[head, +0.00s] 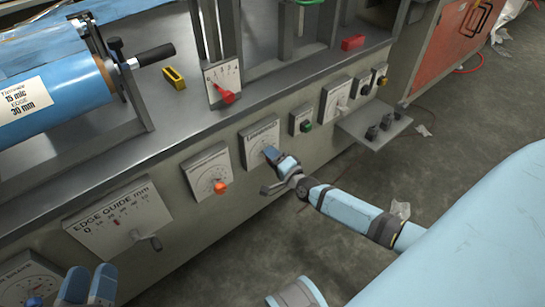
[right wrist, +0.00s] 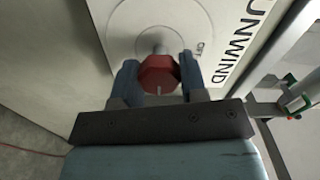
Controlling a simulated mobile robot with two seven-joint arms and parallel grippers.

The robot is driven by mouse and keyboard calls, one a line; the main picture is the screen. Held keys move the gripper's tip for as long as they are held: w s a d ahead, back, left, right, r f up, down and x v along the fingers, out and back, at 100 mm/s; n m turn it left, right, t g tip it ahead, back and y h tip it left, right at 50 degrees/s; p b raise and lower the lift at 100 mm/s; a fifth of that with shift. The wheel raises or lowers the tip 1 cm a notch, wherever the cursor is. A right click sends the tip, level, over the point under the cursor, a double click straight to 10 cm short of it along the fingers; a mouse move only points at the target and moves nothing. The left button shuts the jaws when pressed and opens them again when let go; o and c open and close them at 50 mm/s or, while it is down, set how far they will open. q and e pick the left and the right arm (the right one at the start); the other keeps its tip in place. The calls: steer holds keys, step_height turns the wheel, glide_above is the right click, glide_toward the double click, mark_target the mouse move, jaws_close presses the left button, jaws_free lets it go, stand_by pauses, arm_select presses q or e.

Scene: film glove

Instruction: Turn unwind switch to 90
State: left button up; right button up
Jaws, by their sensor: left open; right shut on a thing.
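The unwind switch is a red faceted knob (right wrist: 158,72) with a short white mark, mounted on a round dial (right wrist: 145,22) of a white panel (right wrist: 232,40) lettered UNWIND. A small OFF label is beside it. My right gripper (right wrist: 158,78) is shut on the knob, one finger on each side. In the head view my right gripper (head: 274,168) is at a dial panel (head: 259,138) on the machine's front, and it hides the knob there. Most of the dial's scale is out of the right wrist view. My left gripper (head: 88,287) is open and empty at the bottom left.
A shelf with black levers (head: 376,130) juts out at right. The floor in front is mostly clear.

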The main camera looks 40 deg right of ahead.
steer(key=o, duration=0.9)
arm_select(q)
steer(key=shift+t, duration=0.9)
steer(key=r+p, duration=0.2)
steer(key=r, duration=0.1)
steer(key=r+p, duration=0.1)
steer(key=r, duration=0.1)
steer(key=shift+s+a+r+p, duration=0.1)
steer(key=shift+s+a+p, duration=0.05)
steer(key=shift+a+p, duration=0.15)
arm_select(e)
steer(key=s, duration=0.9)
steer(key=s+d, duration=0.1)
steer(key=s, duration=0.3)
steer(key=shift+s, duration=0.35)
arm_select(q)
steer(key=shift+s, duration=0.1)
arm_select(e)
steer(key=shift+s, duration=0.15)
